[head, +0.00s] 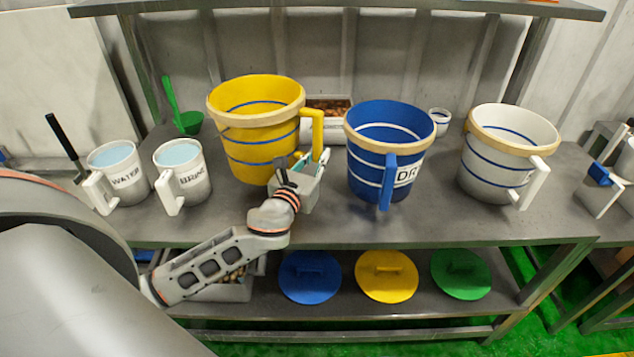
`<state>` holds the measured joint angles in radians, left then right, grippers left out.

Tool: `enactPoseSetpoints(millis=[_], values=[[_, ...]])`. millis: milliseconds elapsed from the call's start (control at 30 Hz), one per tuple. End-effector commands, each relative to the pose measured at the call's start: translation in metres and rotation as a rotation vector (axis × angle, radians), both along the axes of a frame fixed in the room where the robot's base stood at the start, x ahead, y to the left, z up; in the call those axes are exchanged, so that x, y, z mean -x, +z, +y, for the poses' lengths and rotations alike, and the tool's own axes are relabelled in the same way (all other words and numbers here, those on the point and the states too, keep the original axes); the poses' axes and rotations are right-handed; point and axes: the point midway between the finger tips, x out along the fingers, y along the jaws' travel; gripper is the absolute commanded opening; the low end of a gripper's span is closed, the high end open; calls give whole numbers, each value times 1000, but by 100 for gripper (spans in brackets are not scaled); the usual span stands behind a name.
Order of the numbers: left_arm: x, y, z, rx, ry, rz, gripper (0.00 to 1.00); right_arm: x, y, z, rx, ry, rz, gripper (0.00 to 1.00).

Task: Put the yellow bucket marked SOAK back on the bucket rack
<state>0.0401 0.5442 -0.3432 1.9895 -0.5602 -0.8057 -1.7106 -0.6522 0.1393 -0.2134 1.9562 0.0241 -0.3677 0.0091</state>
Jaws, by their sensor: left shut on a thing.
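The yellow bucket (262,150) has a tan rim, blue bands and a yellow handle on its right side. It is upright at the left of the middle of the grey worktop. I cannot tell whether its base touches the surface. No SOAK mark shows on the side facing me. My left gripper (314,160) reaches in from the lower left and is shut on the lower part of the bucket's handle, just right of the bucket wall. Its fingers partly hide the handle's lower end. My right gripper is not in view. I cannot tell which piece of furniture is the bucket rack.
A blue bucket (378,165) stands close right of my gripper, and a white bucket (490,175) farther right. WATER (122,184) and BRINE (192,183) jugs stand left. A brown-filled bin (325,131) is behind. An upper shelf (340,8) overhangs; lids (387,277) lie below.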

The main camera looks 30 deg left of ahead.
Motion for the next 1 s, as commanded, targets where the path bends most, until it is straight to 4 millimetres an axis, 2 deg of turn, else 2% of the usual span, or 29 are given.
enactPoseSetpoints(millis=[33, 100, 333, 567, 1000], values=[[0, -12, 1, -4, 2, 1, 0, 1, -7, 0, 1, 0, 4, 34], [0, -20, 1, -4, 1, 1, 0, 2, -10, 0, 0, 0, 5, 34], [0, -35, 1, -4, 2, -2, 0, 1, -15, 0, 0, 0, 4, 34], [0, -68, 0, -2, 1, -1, 0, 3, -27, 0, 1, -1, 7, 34], [0, -72, 1, -5, 1, -3, 0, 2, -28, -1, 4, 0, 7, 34]])
